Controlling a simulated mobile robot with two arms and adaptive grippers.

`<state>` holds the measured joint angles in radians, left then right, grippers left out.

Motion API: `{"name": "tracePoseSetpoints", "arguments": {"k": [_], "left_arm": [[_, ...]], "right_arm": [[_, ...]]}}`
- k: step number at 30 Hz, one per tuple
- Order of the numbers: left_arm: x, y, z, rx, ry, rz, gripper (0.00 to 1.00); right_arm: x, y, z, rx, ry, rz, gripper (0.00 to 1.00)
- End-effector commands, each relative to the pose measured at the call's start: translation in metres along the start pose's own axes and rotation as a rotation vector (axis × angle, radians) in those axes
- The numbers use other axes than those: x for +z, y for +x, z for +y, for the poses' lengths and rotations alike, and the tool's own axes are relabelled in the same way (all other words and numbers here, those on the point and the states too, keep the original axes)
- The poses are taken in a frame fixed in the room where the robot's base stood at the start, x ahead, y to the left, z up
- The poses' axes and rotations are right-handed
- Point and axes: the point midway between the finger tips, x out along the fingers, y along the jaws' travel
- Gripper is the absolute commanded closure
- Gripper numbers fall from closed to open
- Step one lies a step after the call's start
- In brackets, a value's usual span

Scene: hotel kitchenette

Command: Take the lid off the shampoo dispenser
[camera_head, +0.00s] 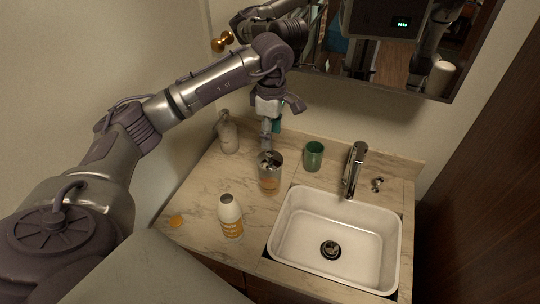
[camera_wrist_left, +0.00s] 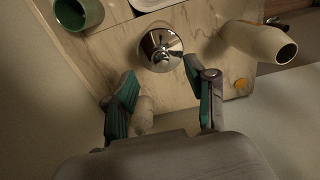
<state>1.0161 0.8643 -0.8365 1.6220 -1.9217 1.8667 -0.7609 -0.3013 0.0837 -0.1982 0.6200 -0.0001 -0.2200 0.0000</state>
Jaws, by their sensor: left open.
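A shiny metal canister (camera_head: 269,172) with an orange mark low on its side stands on the counter. Its round chrome top (camera_wrist_left: 160,49) is in the left wrist view. A white bottle (camera_head: 231,218) with an orange label and an open mouth stands in front; it also shows in the left wrist view (camera_wrist_left: 258,40). I cannot tell for sure which of these is the shampoo dispenser. A small orange disc (camera_head: 176,221), perhaps a cap, lies on the counter to the left. My left gripper (camera_head: 271,124) is open and empty, above and behind the canister. My right gripper is not in view.
A pale pump bottle (camera_head: 228,134) stands at the back left; part of it shows between my fingers in the wrist view. A green cup (camera_head: 313,155) stands right of the canister. The sink (camera_head: 283,222) and faucet (camera_head: 354,168) are on the right. A mirror (camera_head: 375,50) hangs behind.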

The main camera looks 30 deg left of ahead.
Motion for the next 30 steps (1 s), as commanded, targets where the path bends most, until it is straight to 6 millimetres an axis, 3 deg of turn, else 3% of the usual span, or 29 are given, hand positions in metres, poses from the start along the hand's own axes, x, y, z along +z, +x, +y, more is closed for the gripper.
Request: {"name": "tracePoseSetpoints", "arguments": {"k": [8,13,18,26,30], "left_arm": [[-0.001,0.021,-0.001,-0.003,-0.001,-0.001,0.44],[-0.004,0.045,-0.001,-0.006,-0.002,0.000,0.44],[-0.003,0.066,0.000,-0.002,0.000,-0.002,0.44],[-0.003,0.069,0.000,0.001,0.001,-0.003,0.44],[-0.003,0.069,0.000,0.001,0.000,-0.003,0.68]], "right_arm": [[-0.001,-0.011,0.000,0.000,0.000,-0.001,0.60],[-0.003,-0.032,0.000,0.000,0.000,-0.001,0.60],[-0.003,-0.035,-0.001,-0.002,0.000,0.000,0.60],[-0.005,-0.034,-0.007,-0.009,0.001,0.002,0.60],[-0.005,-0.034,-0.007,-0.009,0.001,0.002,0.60]]}}
